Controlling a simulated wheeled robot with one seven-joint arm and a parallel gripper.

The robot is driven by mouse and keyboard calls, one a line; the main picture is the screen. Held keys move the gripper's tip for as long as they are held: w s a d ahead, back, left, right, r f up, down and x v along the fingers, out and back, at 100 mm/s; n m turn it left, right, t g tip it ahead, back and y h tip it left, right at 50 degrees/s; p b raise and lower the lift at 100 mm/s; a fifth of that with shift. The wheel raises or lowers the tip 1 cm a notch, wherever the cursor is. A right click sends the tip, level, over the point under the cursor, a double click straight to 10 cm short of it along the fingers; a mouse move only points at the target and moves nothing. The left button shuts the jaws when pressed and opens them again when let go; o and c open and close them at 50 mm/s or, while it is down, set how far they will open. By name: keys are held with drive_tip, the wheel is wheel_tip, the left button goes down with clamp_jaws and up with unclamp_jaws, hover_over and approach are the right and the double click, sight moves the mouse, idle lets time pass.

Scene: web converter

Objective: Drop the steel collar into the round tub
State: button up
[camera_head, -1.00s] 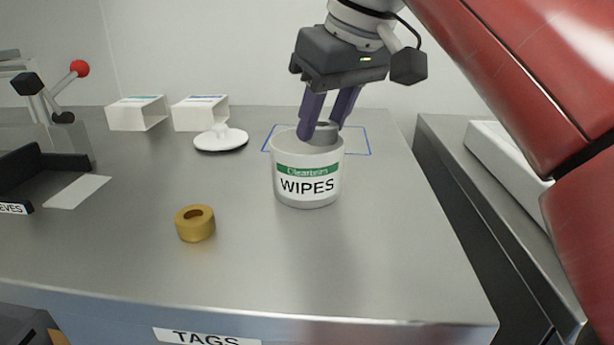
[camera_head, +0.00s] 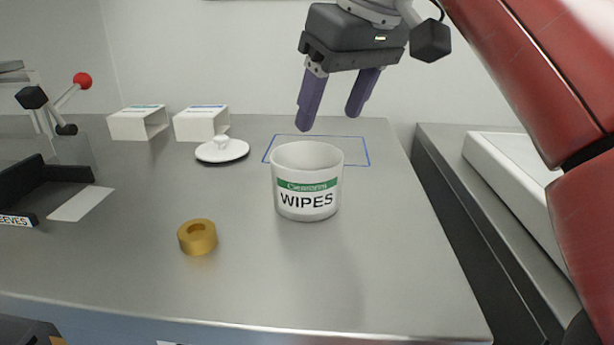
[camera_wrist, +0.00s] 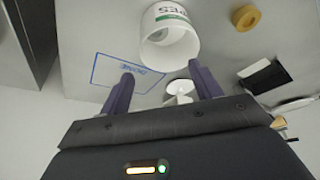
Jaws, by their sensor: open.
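The round tub (camera_head: 307,203) is white with a green band and the word WIPES, upright and uncovered on the steel bench. It also shows in the wrist view (camera_wrist: 181,22). My gripper (camera_head: 329,121) is above and behind the tub's rim, fingers spread, with nothing between them. In the wrist view my gripper (camera_wrist: 160,69) is also open and empty. I cannot make out the steel collar now; the tub's front wall hides its floor in the head view, and the wrist view of its inside is unclear.
A brass-coloured ring (camera_head: 197,237) lies front left of the tub. A white knobbed lid (camera_head: 222,149) lies behind left, near two white boxes (camera_head: 201,124). A blue outline (camera_head: 356,149) marks the bench behind the tub. The front right of the bench is clear.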

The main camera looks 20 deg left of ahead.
drive_tip(key=shift+v, duration=1.7)
